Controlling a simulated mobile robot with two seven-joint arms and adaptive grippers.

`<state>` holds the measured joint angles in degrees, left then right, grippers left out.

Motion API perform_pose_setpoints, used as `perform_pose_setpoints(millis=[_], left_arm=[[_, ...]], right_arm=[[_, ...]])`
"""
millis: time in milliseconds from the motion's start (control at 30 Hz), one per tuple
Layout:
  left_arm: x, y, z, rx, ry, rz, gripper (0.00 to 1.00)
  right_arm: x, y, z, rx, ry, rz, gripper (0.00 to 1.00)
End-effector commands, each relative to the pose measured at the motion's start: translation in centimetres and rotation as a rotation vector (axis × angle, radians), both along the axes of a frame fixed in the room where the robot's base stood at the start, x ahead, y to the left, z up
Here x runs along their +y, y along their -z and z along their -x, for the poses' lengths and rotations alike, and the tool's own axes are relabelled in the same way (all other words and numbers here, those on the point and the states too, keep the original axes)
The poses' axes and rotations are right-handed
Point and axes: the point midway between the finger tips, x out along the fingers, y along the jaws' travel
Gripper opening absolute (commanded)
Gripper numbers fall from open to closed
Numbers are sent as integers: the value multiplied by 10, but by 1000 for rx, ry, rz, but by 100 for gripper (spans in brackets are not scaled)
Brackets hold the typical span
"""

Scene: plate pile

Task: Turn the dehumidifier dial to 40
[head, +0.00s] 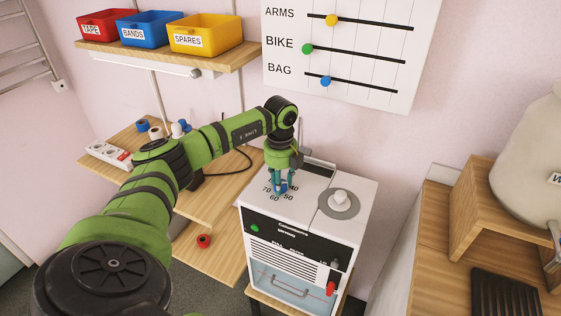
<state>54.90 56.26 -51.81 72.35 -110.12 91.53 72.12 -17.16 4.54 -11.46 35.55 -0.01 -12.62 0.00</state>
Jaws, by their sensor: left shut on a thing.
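The white dehumidifier (308,207) stands right of centre, its top facing me. Black numbers on its top read 70, 60 and 50, with one partly hidden that looks like 40. My left gripper (280,186) points down over these numbers from the green arm. Its fingers are shut on the dial, which they mostly hide; I cannot tell which number it points at. My right gripper is not in view.
A pale knob (341,197) on a grey disc sits on the same top, to the right. A wooden desk (215,200) with a power strip (108,154) is at left. A wall shelf (160,52) holds red, blue and yellow bins. A wooden counter (425,240) is at right.

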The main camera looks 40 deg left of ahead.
Motion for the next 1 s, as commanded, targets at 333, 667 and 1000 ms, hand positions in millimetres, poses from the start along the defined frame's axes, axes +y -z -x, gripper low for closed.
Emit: perform_pose_setpoints(millis=[333, 667, 1000], left_arm=[[0, 1, 1, 3, -16, 1, 4], [0, 1, 0, 2, -15, 0, 61], [0, -9, 0, -1, -14, 0, 61]], right_arm=[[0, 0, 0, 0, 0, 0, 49], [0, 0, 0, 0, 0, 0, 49], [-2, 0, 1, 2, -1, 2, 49]])
